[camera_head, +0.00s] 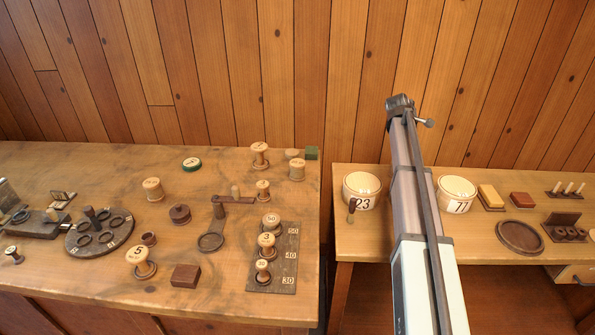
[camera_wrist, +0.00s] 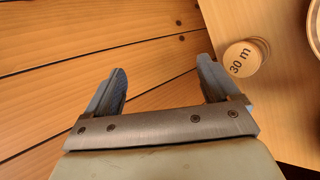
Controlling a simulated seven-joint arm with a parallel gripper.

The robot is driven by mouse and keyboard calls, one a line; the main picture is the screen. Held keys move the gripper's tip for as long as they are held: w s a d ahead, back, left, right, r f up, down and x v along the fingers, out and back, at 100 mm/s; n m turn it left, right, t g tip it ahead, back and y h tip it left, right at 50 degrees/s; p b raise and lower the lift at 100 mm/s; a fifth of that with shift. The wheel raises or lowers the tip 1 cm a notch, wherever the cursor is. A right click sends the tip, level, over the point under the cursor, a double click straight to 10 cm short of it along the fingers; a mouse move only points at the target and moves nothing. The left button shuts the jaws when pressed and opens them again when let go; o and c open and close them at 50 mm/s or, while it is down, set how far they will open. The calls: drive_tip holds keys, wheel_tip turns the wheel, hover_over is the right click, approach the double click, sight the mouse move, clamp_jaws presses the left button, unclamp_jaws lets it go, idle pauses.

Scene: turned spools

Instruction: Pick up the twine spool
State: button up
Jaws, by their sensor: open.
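Several pale turned wooden spools stand on the left table in the head view, among them one marked 5 (camera_head: 140,262), a tall one (camera_head: 260,155) at the back and a plain one (camera_head: 153,189). I cannot tell which is the twine spool; no twine is clear. In the wrist view a round wooden top marked "30 m" (camera_wrist: 243,60) stands near a table edge, just right of the right fingertip. My gripper (camera_wrist: 160,78) is open and empty, its fingers apart over bare planks. In the head view my arm hides the gripper.
A numbered board (camera_head: 287,262) bears spools on the left table. A gap separates the tables.

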drive_tip(key=s+a+r+n+t+y, duration=0.3)
drive_tip(key=s+a+n+t+y, duration=0.25)
drive_tip(key=a+n, duration=0.5)
drive_tip(key=s+a+r+n+t+y, duration=0.3)
drive_tip(key=s+a+n+t+y, duration=0.25)
drive_tip(key=a+n, duration=0.55)
drive_tip(key=s+a+f+n+g+y, duration=0.5)
drive_tip(key=s+a+n+y, duration=0.2)
drive_tip(key=s+a+n, duration=0.4)
drive_tip(key=m, duration=0.2)
approach(293, 160)
drive_tip(key=shift+s+d+r, duration=0.6)
drive_tip(key=shift+s+d, duration=0.05)
drive_tip(key=shift+s, duration=0.2)
drive_tip(key=shift+w+f, duration=0.1)
drive_tip(key=shift+f, duration=0.2)
drive_tip(key=x, duration=0.6)
drive_tip(key=shift+w+a+f, duration=0.1)
drive_tip(key=shift+w+a, duration=0.05)
drive_tip(key=shift+w, duration=0.1)
drive_tip(key=shift+f+x, duration=0.2)
drive_tip(key=shift+x, duration=0.65)
drive_tip(key=shift+f+x, duration=0.2)
drive_tip(key=shift+x, duration=0.65)
drive_tip(key=shift+f+x, duration=0.2)
drive_tip(key=shift+x, duration=0.7)
